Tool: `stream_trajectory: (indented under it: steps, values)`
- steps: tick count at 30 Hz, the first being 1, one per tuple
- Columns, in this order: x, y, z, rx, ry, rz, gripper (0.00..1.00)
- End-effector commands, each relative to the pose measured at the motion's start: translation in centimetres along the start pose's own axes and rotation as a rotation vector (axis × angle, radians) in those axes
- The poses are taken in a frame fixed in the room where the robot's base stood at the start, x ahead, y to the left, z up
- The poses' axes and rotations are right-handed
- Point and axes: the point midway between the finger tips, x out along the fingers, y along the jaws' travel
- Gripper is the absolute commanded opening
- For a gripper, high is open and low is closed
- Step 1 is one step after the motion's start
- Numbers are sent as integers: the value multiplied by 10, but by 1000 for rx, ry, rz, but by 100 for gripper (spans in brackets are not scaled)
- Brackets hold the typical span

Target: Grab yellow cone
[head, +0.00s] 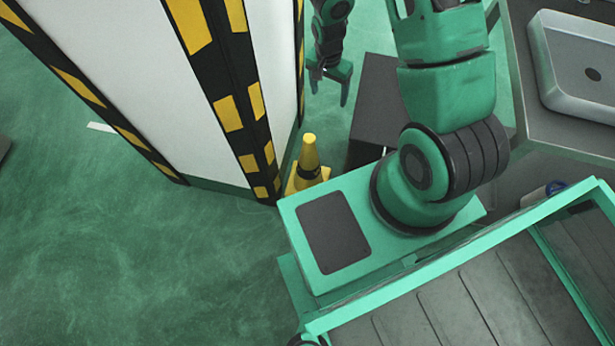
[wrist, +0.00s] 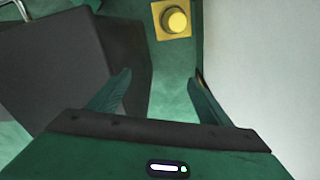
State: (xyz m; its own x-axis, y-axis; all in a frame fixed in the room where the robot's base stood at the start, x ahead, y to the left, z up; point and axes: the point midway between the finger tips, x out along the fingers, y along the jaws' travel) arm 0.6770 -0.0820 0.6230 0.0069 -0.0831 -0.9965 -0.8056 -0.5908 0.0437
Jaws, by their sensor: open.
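The yellow cone (head: 309,158) stands upright on the floor at the foot of the striped pillar, with a dark band low on it and a square yellow base. Part of its base is hidden by my body in the head view. In the wrist view the cone (wrist: 176,20) shows from above at the top, beyond my fingertips. My gripper (head: 334,84) hangs beyond the cone in the head view, apart from it. In the wrist view my gripper (wrist: 160,78) is open, with nothing between its two fingers.
A white pillar (head: 130,60) with black and yellow stripes stands close left of the cone. A dark grey box (head: 378,100) stands to its right. A table with a sink (head: 570,70) is at the upper right. Open green floor (head: 130,260) lies at the left.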

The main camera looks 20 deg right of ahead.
Motion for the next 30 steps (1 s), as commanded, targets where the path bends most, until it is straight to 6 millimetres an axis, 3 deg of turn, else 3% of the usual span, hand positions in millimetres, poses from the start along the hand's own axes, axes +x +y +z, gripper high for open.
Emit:
stream_trajectory:
  steps: [1, 3, 9, 16, 30]
  values:
    - [23, -5, 12, 13, -12, 0, 72]
    - [49, -12, 27, 41, -24, -8, 72]
    - [109, -23, 66, 115, -56, -30, 72]
    - [140, -26, 89, 159, -74, -43, 72]
    - [193, -29, 94, 163, -76, -44, 72]
